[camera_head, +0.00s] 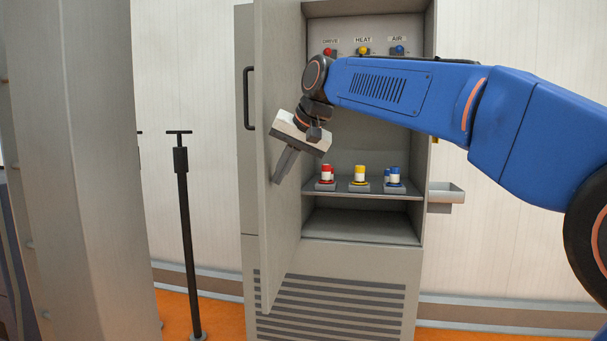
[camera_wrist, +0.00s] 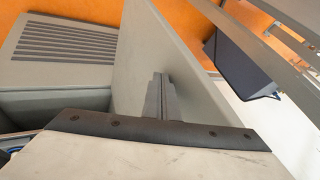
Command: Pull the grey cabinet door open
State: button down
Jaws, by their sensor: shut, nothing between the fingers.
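The grey cabinet door (camera_head: 277,215) stands open, swung out from the left side of the grey cabinet (camera_head: 330,250). Its black handle (camera_head: 248,98) is on the face turned to the left. My gripper (camera_head: 280,175) is shut and empty, at the inner face of the door. The wrist view shows the closed fingers (camera_wrist: 161,98) close against the door panel (camera_wrist: 150,50); I cannot tell whether they touch it. The handle does not show in the wrist view.
Inside the cabinet, red (camera_head: 326,174), yellow (camera_head: 360,174) and blue (camera_head: 394,176) capped items stand on a shelf. A small grey tray (camera_head: 446,193) juts from its right side.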

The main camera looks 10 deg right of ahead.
jog(key=w+a, duration=0.2)
jog(key=a, duration=0.6)
jog(key=shift+w+a, duration=0.3)
jog(key=shift+a, duration=0.05)
